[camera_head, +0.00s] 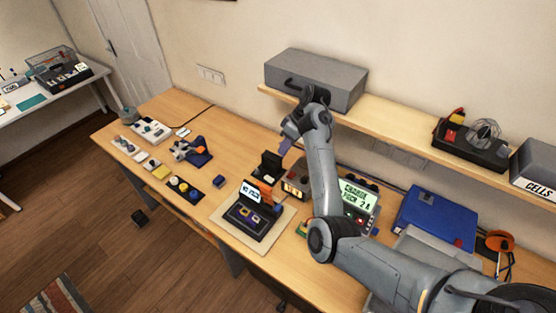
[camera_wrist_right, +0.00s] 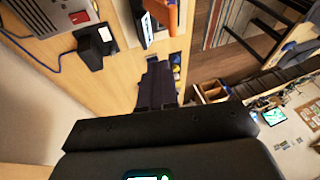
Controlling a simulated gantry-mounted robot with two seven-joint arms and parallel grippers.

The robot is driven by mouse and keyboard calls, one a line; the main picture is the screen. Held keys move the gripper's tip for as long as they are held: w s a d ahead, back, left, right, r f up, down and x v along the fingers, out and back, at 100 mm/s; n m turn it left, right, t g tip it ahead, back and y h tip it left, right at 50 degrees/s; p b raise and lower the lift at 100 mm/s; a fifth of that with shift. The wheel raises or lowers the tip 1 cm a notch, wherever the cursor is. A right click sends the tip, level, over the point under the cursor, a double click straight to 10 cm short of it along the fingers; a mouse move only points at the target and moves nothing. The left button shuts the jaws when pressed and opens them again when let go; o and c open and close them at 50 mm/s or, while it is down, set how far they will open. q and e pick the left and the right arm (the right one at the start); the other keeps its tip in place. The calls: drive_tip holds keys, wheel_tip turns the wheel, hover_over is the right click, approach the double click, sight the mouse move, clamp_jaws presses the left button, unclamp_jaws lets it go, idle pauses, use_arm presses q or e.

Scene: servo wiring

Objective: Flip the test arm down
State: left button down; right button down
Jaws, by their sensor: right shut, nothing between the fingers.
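A dark test device (camera_head: 247,222) with yellow and purple parts on its face sits on a pale mat (camera_head: 228,213) on the desk. A small white display and an orange upright part (camera_head: 265,194) stand at its back; I cannot tell for sure which piece is the test arm. My right gripper (camera_head: 285,147) hangs above the desk behind the device, apart from it, with its fingers shut and empty. In the right wrist view the dark fingers (camera_wrist_right: 160,88) lie together, and the orange part (camera_wrist_right: 175,12) shows beyond them. My left gripper is not in view.
A small box with a lit readout (camera_head: 293,188) and a green-screen unit (camera_head: 357,200) stand right of the device. A blue case (camera_head: 436,218) lies further right. A shelf (camera_head: 395,133) carries a grey case (camera_head: 316,80). Small parts lie on the desk's left side.

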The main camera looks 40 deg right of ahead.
drive_tip(key=s+a+x, duration=0.1)
drive_tip(key=x, duration=1.2)
drive_tip(key=shift+s+a+r, duration=0.15)
drive_tip(key=shift+s+a, duration=0.15)
drive_tip(key=shift+a, duration=0.05)
drive_tip(key=shift+w+a, duration=0.1)
